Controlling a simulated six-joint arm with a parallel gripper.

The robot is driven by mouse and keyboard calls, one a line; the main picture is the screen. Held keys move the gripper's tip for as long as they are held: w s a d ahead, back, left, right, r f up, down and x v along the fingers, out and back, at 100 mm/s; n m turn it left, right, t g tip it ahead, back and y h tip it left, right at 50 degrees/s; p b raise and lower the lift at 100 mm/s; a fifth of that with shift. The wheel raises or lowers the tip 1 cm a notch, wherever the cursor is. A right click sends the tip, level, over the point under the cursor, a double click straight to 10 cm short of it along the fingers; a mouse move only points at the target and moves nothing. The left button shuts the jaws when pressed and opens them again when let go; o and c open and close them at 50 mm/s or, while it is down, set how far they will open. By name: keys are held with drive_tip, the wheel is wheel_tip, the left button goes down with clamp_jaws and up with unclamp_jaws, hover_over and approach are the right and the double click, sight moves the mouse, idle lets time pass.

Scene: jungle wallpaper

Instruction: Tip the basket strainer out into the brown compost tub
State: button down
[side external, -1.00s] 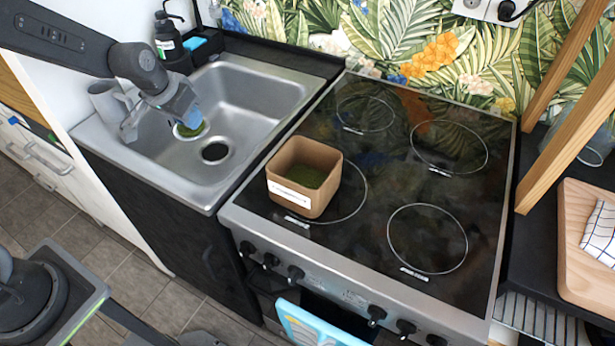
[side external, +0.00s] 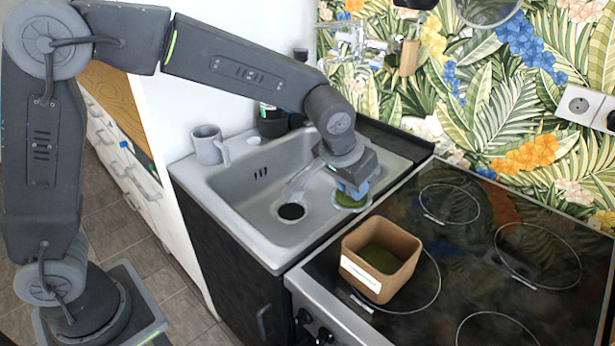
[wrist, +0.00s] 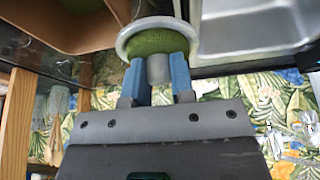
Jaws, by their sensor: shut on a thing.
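The basket strainer (side external: 351,203) is a small round metal cup with green matter inside. My gripper (side external: 352,187) is shut on it and holds it raised near the sink's right edge, apart from the tub. In the wrist view the strainer's pale rim (wrist: 125,42) and green contents show beyond the blue fingertips of my gripper (wrist: 158,72). The brown compost tub (side external: 406,282) is square and open, with a white label. It stands on the hob's front left burner, with green matter on its floor. Part of the tub (wrist: 60,25) shows at the wrist view's upper left.
The steel sink (side external: 255,215) with its round drain hole (side external: 291,212) lies left of the black glass hob (side external: 470,255). A grey mug (side external: 207,147) and a dark soap bottle (side external: 272,122) stand behind the sink. The hob is clear right of the tub.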

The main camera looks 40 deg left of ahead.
drive_tip(key=s+d+r, duration=0.2)
drive_tip(key=d+r, duration=0.2)
drive_tip(key=d, duration=0.5)
drive_tip(key=shift+f, duration=0.15)
drive_tip(key=f+h, duration=0.1)
drive_tip(key=h, duration=0.1)
drive_tip(key=a+f+n+h, duration=0.1)
drive_tip(key=f+h, duration=0.1)
drive_tip(key=shift+a, duration=0.1)
drive_tip(key=shift+h, duration=0.3)
idle(0.3)
drive_tip(key=shift+a+f+n+h, duration=0.15)
drive_tip(key=shift+n+h, duration=0.1)
drive_tip(key=shift+h, duration=0.35)
drive_tip(key=shift+a+f+n+h, duration=0.1)
drive_tip(key=shift+n+h, duration=0.15)
drive_tip(key=shift+h, duration=0.35)
